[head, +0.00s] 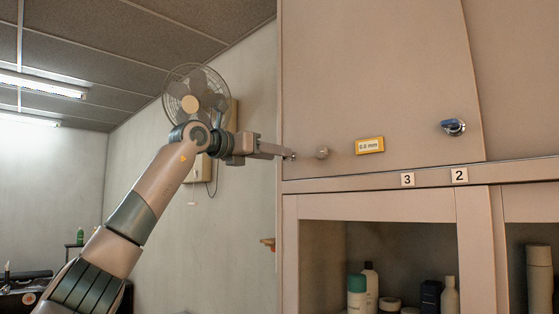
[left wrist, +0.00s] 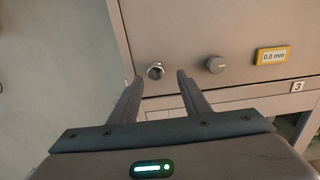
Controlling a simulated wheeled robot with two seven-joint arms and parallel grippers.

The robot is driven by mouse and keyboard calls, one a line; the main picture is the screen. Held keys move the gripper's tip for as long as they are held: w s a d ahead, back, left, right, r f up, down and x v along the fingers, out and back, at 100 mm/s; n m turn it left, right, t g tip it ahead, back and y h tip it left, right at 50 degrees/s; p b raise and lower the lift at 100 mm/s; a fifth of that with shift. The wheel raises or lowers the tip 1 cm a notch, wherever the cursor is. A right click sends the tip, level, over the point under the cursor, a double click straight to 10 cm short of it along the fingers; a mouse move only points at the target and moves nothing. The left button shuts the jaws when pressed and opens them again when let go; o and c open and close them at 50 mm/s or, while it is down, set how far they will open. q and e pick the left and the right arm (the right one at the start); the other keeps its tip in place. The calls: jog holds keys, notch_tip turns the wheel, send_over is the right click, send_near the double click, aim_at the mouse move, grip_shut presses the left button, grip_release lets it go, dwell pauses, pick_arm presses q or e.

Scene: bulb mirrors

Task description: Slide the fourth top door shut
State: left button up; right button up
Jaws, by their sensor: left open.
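The cabinet's top door panel (head: 375,75) fills the upper right of the head view. No number 4 label shows, so I cannot tell for sure which panel is the fourth door. My left gripper (head: 288,154) reaches the panel's left edge from the left. In the left wrist view the gripper (left wrist: 160,78) is open, its two fingers pointing at the panel. A round metal-rimmed knob (left wrist: 155,70) shows between and just beyond the fingertips; contact cannot be told. A plain grey knob (left wrist: 215,64) sits to its right, also in the head view (head: 322,153). My right gripper is not in view.
A yellow "0.0 mm" display (head: 369,146) and a blue knob (head: 453,127) sit on the front. Labels 3 (head: 407,179) and 2 (head: 459,175) mark the rail. Bottles (head: 357,293) stand in the lower shelf. A fan (head: 196,95) hangs on the wall behind my left arm.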

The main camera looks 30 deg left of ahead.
pick_arm(q)
jog(key=b+v, duration=0.5)
jog(key=v, duration=0.9)
jog(key=shift+s+a, duration=0.15)
jog(key=shift+a, duration=0.05)
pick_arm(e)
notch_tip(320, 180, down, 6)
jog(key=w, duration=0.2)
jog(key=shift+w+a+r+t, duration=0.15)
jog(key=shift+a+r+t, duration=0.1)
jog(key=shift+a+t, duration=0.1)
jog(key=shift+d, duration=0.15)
